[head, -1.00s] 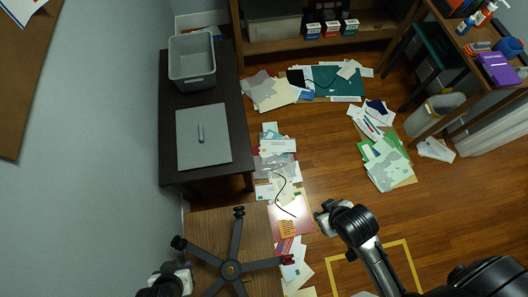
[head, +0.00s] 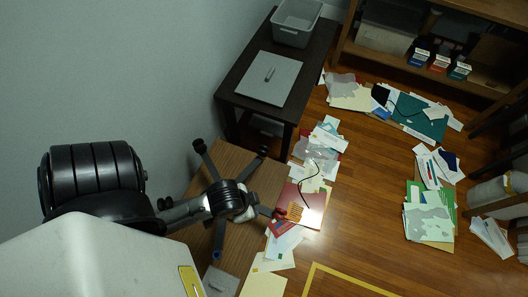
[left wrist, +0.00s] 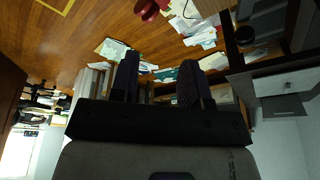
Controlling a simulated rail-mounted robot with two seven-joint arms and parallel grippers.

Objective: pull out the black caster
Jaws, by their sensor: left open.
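A grey star-shaped chair base (head: 213,168) lies on a wooden-topped table, its legs spread outward. Black casters show at its upper-left leg (head: 198,145) and upper-right leg (head: 264,151). A dark red caster (head: 283,214) is on the right leg, and a leg with a bluish tip (head: 216,255) points down. My left gripper (head: 246,213) is over the base and hides its hub. In the left wrist view, its fingers (left wrist: 157,80) are open with nothing between them; a red caster (left wrist: 148,8) and a black caster (left wrist: 245,35) show beyond. My right gripper is out of view.
A dark desk (head: 235,85) with a grey bin (head: 297,22) and a grey flat panel (head: 265,80) stands behind. Papers (head: 430,215) lie scattered on the floor. A wooden shelf (head: 490,85) is at the back right.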

